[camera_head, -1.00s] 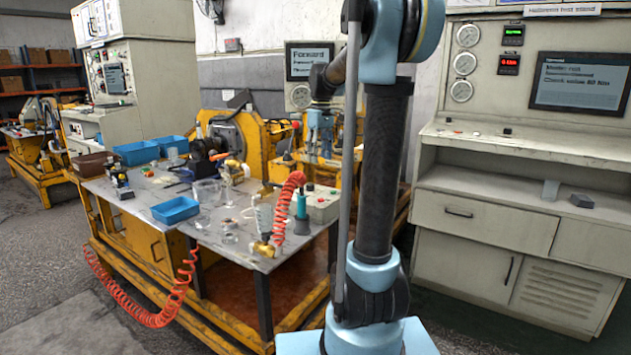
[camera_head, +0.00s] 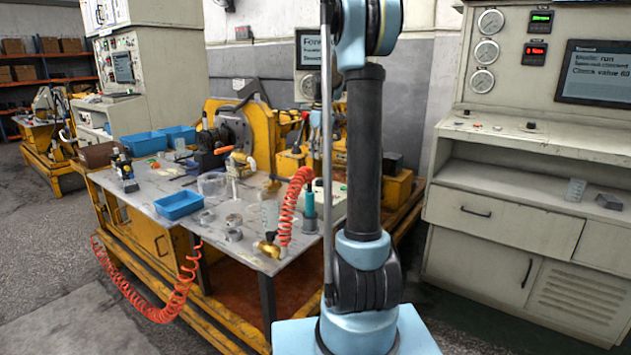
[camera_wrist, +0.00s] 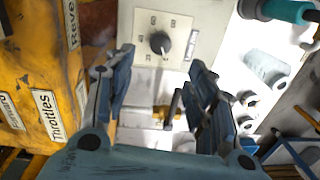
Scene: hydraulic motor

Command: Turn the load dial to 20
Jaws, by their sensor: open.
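A black round dial knob (camera_wrist: 160,42) sits on a pale square plate with small markings around it, in the wrist view. My gripper (camera_wrist: 161,64) is open and empty. Its two dark blue fingers point toward the dial, one to its lower left and one to its lower right, with the knob in line with the gap. I see no contact with the knob. In the head view my arm hides most of the gripper and the control box (camera_head: 339,200) on the table's right side.
Yellow machinery (camera_wrist: 30,95) with Throttles and Reverse labels is close on the left in the wrist view. A red coiled hose (camera_head: 290,200) rises near the table's right edge.

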